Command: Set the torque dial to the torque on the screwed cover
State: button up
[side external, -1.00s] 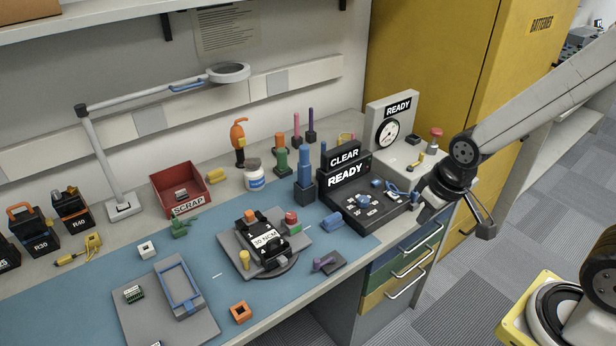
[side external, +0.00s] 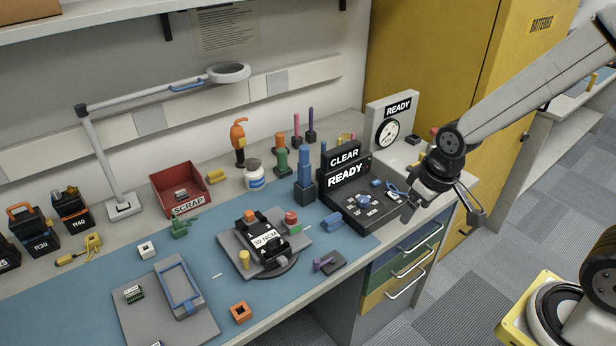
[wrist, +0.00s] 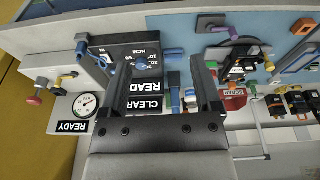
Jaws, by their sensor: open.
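The torque dial (side external: 363,198) is a small blue knob on top of a black box with white markings. It also shows in the wrist view (wrist: 141,64), upside down, beside NCM lettering and numbers; its exact setting is too small to read. The screwed cover (side external: 265,240) is on a black unit on a grey plate, with a white label that reads 30 NCM. My gripper (side external: 443,212) is open and empty, right of the black box and apart from the dial. In the wrist view the fingers (wrist: 142,55) stand wide, with the dial between them in the picture.
Signs reading CLEAR (side external: 345,157) and READY (side external: 346,175) stand behind the dial. A round gauge (side external: 388,134) is on a white panel at the back right. A purple-handled piece (side external: 323,264) lies near the front edge.

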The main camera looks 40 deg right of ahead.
jog(key=w+d+f+n+g, duration=0.1)
jog(key=w+d+f+n, duration=0.15)
jog(key=w, duration=0.75)
jog(key=n+g, duration=0.1)
jog(key=n, duration=0.3)
send_over(364, 199)
notch_tip(364, 199, down, 4)
jog(key=shift+f, duration=0.1)
jog(key=shift+f, duration=3.85)
grip_shut()
jog(key=shift+m, duration=0.25)
